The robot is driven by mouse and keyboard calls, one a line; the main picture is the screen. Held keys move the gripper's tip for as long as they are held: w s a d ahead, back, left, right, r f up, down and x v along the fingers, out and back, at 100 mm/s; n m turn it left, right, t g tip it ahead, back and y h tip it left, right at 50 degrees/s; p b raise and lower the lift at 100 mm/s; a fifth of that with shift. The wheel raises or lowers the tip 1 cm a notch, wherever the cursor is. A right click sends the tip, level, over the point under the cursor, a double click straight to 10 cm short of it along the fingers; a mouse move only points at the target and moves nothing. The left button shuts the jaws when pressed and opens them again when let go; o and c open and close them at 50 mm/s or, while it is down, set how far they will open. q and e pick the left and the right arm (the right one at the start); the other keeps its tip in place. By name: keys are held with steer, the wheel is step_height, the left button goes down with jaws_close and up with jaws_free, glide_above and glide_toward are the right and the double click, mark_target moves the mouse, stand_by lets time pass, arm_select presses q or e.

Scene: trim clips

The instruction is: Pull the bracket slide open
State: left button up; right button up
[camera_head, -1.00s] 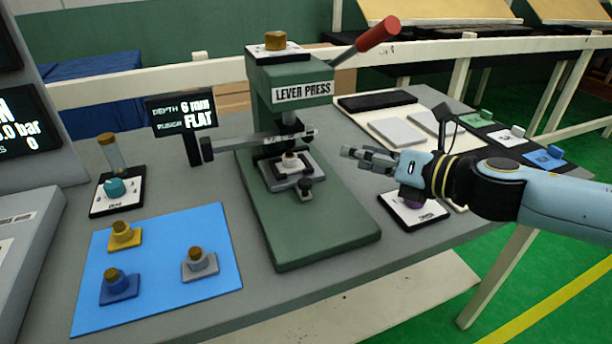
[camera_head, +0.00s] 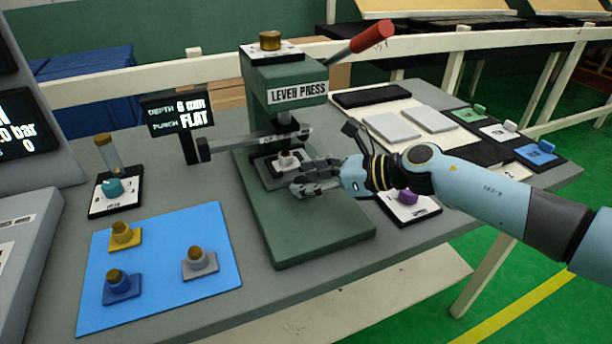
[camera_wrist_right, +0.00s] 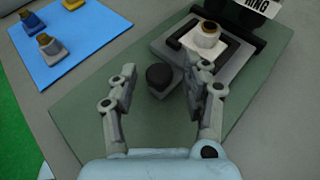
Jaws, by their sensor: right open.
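The green lever press (camera_head: 320,225) stands mid-table, with a red-handled lever (camera_head: 370,38) at its upper right. Its bracket slide (camera_wrist_right: 248,52) is a dark frame low on the press, holding a white seat with a small capped part (camera_wrist_right: 207,38). A round black knob (camera_wrist_right: 160,76) sits at the slide's near side. My right gripper (camera_head: 302,180) is over the press base and hides the knob in the head view. In the right wrist view the open fingers (camera_wrist_right: 166,78) stand on either side of the knob, with gaps visible. My left gripper is not in view.
A blue mat (camera_head: 165,265) with three capped parts lies at the front left. A display (camera_head: 178,115) reading FLAT stands left of the press. A purple knob on a white plate (camera_head: 412,212) sits beneath my right arm. Grey pads (camera_head: 392,127) lie behind.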

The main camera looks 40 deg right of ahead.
steer(key=shift+w+a+f, duration=0.15)
steer(key=shift+w+a, duration=0.05)
steer(key=shift+w, duration=0.05)
jaws_close()
stand_by(0.3)
